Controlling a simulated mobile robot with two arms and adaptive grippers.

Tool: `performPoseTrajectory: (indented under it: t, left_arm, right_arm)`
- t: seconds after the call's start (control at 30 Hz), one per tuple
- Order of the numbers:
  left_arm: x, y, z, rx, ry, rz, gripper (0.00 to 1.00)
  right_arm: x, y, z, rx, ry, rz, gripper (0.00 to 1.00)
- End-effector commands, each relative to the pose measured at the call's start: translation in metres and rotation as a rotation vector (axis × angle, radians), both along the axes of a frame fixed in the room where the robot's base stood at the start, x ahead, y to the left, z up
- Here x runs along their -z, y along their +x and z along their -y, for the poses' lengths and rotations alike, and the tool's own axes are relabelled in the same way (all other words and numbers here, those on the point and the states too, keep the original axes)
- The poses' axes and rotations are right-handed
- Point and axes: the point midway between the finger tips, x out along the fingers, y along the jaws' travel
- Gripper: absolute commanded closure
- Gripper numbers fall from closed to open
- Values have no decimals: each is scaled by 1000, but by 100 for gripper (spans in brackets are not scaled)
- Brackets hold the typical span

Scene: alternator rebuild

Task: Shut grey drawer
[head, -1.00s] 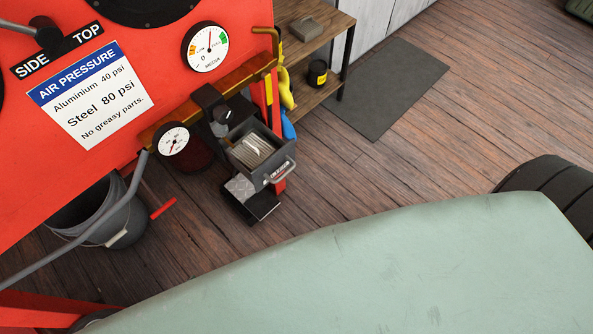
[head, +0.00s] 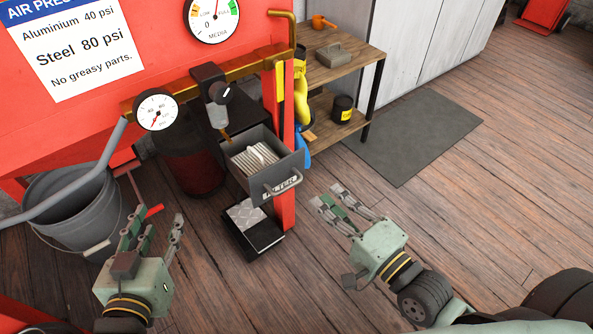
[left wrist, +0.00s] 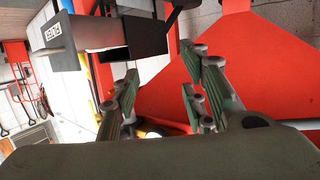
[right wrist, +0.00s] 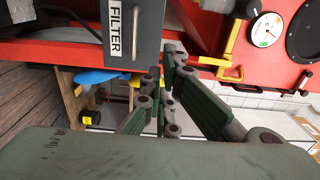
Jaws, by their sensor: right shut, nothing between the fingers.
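The grey drawer (head: 238,178) stands pulled out below the red machine's gauges, with pale folded sheets inside. Its front carries a handle (head: 285,185) and a label. The drawer also shows at the upper left of the left wrist view (left wrist: 60,48) and at the top of the right wrist view (right wrist: 146,45), where the label reads FILTER. My left gripper (head: 155,228) is open and empty, in front of the drawer and to its left. My right gripper (head: 330,200) is shut and empty, to the right of the drawer front. Neither touches the drawer.
A black tray (head: 262,247) with a metal plate is below the drawer. A red post (head: 286,211) stands beside it. A grey bucket (head: 70,203) is at left. A wooden shelf (head: 345,62) and dark mat (head: 420,135) are at right. The floor in front is clear.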

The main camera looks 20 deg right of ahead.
Motion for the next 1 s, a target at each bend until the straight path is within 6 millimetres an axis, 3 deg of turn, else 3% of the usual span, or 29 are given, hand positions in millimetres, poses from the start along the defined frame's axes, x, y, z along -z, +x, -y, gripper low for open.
performPoseTrajectory:
  t: [0.23,0.5,0.73,1.0]
  left_arm:
    - [-39,11,9,14,-52,204,60]
    - [-92,9,16,29,-119,461,60]
    - [-121,1,18,37,-158,604,60]
    - [-129,-1,18,39,-167,640,60]
  right_arm:
    - [0,47,-16,2,3,5,100]
    - [2,90,-33,1,0,2,100]
    - [2,108,-40,0,-1,0,100]
    - [1,112,-41,0,-2,-2,100]
